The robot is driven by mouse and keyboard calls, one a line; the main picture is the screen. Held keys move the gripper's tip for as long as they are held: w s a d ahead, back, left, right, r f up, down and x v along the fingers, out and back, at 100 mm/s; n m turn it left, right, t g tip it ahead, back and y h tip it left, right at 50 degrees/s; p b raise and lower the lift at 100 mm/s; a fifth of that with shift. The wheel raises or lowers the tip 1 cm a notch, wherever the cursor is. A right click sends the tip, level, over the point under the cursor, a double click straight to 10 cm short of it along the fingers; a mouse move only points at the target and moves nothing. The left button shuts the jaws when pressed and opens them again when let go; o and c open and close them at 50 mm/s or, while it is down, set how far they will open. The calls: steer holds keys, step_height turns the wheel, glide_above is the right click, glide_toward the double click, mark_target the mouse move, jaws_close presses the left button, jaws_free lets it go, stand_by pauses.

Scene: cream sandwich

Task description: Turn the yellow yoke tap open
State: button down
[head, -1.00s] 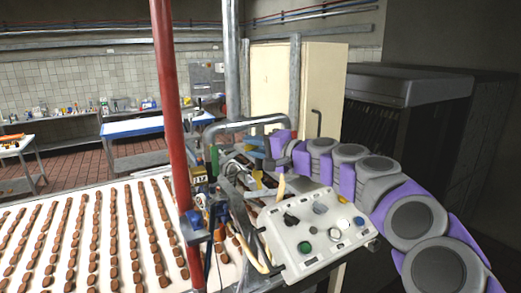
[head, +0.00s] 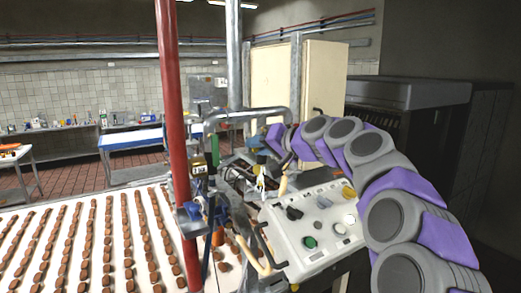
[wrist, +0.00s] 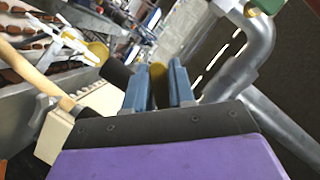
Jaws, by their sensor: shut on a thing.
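The yellow yoke tap (wrist: 158,88) shows in the wrist view as a narrow yellow strip between my two blue fingers. My gripper (wrist: 159,75) is shut on it, with one finger on each side. The rest of the tap is hidden by the fingers and the gripper body, so I cannot tell how far it is turned. In the head view my gripper (head: 256,145) is small, behind the control panel and beside the grey pipe frame. The tap cannot be made out clearly there.
The white control panel (head: 318,222) with several knobs stands in front of my gripper. A red post (head: 173,110) and a bent grey pipe (head: 245,114) are to its left. A conveyor (head: 22,250) carries rows of brown biscuits. A wooden handle (wrist: 32,73) is near the gripper.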

steer(key=shift+a+f, duration=0.1)
steer(key=shift+f, duration=0.2)
steer(key=c, duration=1.3)
jaws_free()
steer(key=shift+c, duration=0.2)
steer(key=shift+w+a, duration=0.2)
steer(key=shift+w, duration=0.15)
steer(key=shift+s+r, duration=0.15)
steer(key=shift+s, duration=0.15)
steer(key=shift+w+d+b+v, duration=0.1)
steer(key=shift+b+v, duration=0.2)
steer(key=shift+v, duration=3.9)
steer(key=shift+w+d+b+v, duration=0.15)
steer(key=shift+b+v, duration=0.15)
steer(key=shift+v, duration=3.85)
steer(key=shift+o, duration=0.5)
